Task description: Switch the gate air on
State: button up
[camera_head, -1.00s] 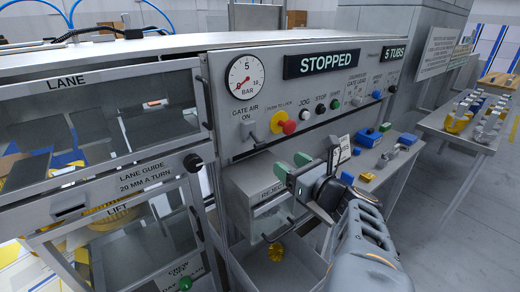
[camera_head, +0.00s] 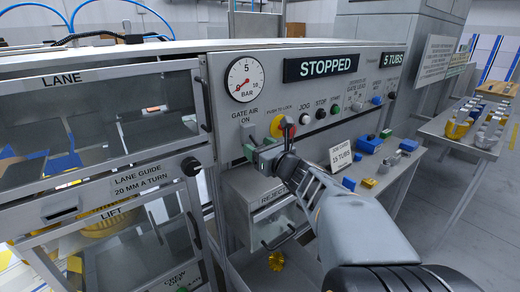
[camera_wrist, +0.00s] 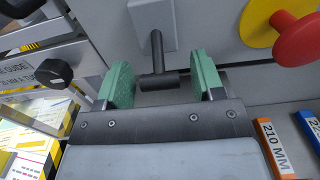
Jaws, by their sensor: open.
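The gate air switch is a black T-shaped lever (camera_wrist: 156,58) on a grey plate (camera_wrist: 152,22) in the wrist view. Its crossbar lies between the two green fingertips of my gripper (camera_wrist: 162,80), with small gaps visible at both sides. My gripper (camera_head: 258,148) is open and holds nothing. In the head view it is in front of the panel, just below the GATE AIR ON label (camera_head: 246,119), and largely hides the lever. The pressure gauge (camera_head: 244,79) above has its needle at the low end.
A red push-to-lock button on a yellow base (camera_wrist: 262,28) sits close right of the switch. A black lane guide knob (camera_wrist: 53,72) is at left. The REJECT box (camera_head: 272,198) is below. The display (camera_head: 320,66) reads STOPPED. Coloured blocks (camera_head: 368,144) lie on the right ledge.

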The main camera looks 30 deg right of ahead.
aim_at(254, 139)
jog(key=shift+c, duration=0.3)
jog(key=c, duration=0.9)
notch_tip(254, 139, up, 2)
jog(key=g+p, duration=0.1)
jog(key=p, duration=0.6)
jog(key=shift+s+r+g+p, duration=0.15)
jog(key=shift+g+p, duration=0.15)
jog(key=shift+g, duration=0.1)
jog(key=r+g+p, duration=0.1)
jog(key=g+p, duration=0.1)
jog(key=p, duration=0.4)
jog(key=r+g+h+p, duration=0.1)
jog(key=p, duration=0.5)
jog(key=shift+s+g, duration=0.1)
jog(key=shift+g, duration=0.3)
jog(key=g+p, duration=0.1)
jog(key=p, duration=0.3)
jog(key=g+p, duration=0.1)
jog(key=p, duration=0.3)
jog(key=shift+r+g+h, duration=0.3)
jog(key=shift+r, duration=0.05)
jog(key=p, duration=0.2)
jog(key=g+p, duration=0.1)
jog(key=p, duration=0.1)
jog(key=shift+w+g, duration=0.25)
jog(key=shift+g, duration=0.05)
jog(key=shift+g+p, duration=0.3)
jog(key=shift+p, duration=0.15)
